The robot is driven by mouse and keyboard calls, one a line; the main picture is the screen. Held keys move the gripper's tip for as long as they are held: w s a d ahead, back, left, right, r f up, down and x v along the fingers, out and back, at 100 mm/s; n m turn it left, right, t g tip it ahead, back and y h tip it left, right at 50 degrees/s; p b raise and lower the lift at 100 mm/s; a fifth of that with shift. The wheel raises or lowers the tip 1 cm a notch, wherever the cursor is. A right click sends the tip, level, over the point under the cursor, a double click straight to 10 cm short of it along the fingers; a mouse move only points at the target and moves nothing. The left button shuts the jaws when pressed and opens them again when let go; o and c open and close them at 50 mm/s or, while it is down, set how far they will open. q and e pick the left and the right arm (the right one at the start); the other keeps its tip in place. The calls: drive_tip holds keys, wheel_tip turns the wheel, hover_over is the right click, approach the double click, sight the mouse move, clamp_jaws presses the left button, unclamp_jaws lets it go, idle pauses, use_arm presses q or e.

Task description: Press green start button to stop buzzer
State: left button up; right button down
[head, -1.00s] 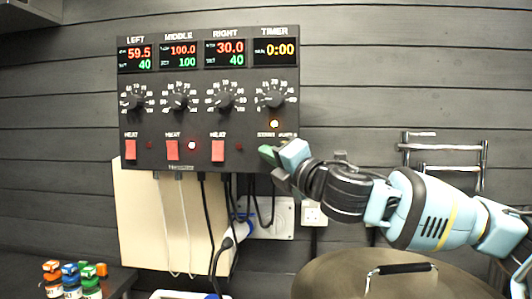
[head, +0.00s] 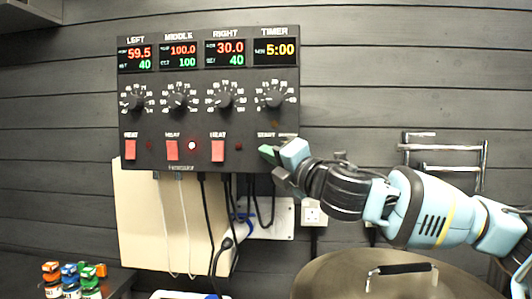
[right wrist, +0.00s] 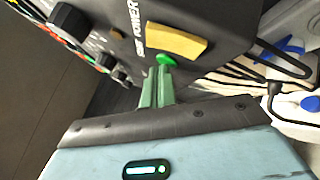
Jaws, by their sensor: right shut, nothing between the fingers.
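The black control panel (head: 150,95) hangs on the wall. Its timer display (head: 275,51) reads 5:00, and the lamp below the timer knob (head: 275,95) is dark. My right gripper (head: 268,153) is at the panel's lower right corner, over the START label area, and hides the button in the head view. In the right wrist view the bright green button (right wrist: 166,60) shows just beyond the tips of my shut, empty green fingers (right wrist: 158,84). The tips are at or very near it; I cannot tell whether they touch. My left gripper is out of view.
A yellow switch (right wrist: 175,41) sits beside the green button. Red heat switches (head: 172,150) line the panel's lower edge, with cables hanging below. A round metal lid (head: 330,275) lies under my right arm. Several small coloured-cap bottles (head: 70,280) stand at lower left.

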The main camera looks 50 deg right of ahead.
drive_tip(key=shift+a, duration=0.1)
idle(0.3)
drive_tip(key=shift+s+a, duration=0.45)
drive_tip(key=shift+a, duration=0.05)
drive_tip(key=s+a, duration=0.1)
drive_tip(key=a, duration=0.1)
drive_tip(key=s+a+p, duration=0.1)
drive_tip(key=s+a, duration=0.1)
drive_tip(key=shift+s, duration=0.1)
idle(0.5)
idle(0.8)
